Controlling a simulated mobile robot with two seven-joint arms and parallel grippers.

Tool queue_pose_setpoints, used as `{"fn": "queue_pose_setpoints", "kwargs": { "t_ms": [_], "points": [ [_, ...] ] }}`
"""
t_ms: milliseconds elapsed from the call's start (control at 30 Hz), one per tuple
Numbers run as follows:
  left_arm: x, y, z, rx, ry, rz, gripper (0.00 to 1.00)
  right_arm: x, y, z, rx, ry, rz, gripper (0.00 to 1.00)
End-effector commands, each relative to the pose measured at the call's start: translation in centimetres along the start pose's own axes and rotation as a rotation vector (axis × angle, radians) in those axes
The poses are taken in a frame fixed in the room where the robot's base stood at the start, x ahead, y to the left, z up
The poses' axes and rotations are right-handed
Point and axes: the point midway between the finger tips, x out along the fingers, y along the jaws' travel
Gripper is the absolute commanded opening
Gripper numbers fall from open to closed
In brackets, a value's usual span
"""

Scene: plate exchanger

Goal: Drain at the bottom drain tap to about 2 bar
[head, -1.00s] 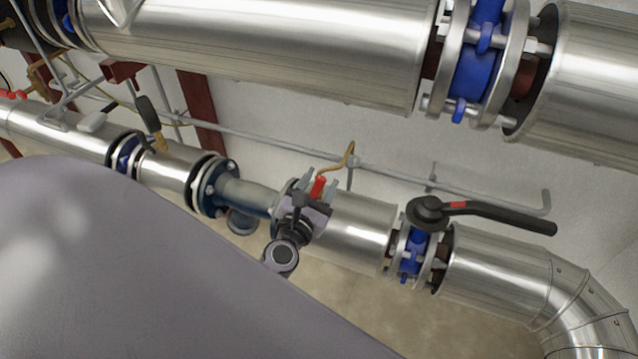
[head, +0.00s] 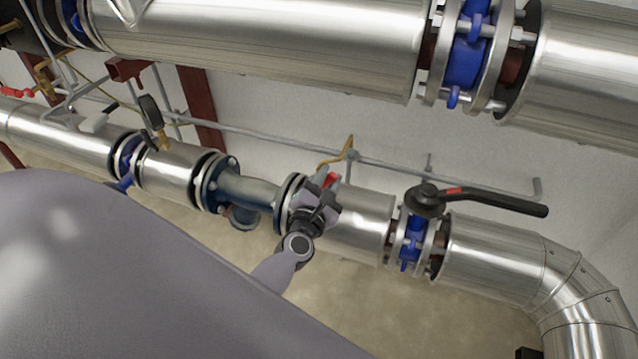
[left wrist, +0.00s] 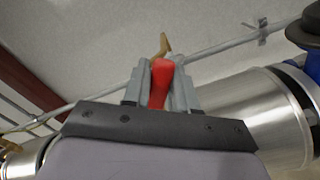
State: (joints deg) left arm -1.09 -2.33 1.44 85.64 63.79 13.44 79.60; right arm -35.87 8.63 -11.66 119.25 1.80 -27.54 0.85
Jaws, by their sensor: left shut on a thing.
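The drain tap's red handle (head: 332,180) shows in the head view at the lower insulated pipe, partly covered by my left gripper (head: 325,187). In the left wrist view the red handle (left wrist: 161,82) sits between the grey fingers of the left gripper (left wrist: 160,88), which are shut on it. A bent brass tube (head: 341,154) rises behind the handle, and its end (left wrist: 164,45) also shows in the left wrist view. A pressure gauge (head: 151,110) on a brass stem stands left on the lower pipe. Its face is nearly edge-on and cannot be read. My right gripper is out of view.
A black lever valve (head: 480,200) with a long handle is right of the gripper. A large insulated pipe (head: 270,45) crosses above. A thin grey pipe (head: 240,132) runs along the wall behind. Flanges (head: 210,182) lie to the left.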

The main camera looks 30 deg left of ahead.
Motion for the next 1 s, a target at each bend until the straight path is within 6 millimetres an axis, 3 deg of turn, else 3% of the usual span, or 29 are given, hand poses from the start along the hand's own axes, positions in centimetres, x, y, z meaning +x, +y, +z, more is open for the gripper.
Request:
{"fn": "queue_pose_setpoints", "kwargs": {
  "t_ms": [500,1000],
  "points": [
    [0.3,-3.2,-0.9,0.499,0.001,-0.003,0.00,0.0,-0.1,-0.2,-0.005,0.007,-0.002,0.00],
    [0.3,-4.8,-2.6,0.873,0.001,-0.003,0.00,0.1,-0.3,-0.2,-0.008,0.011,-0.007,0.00]
  ]
}}
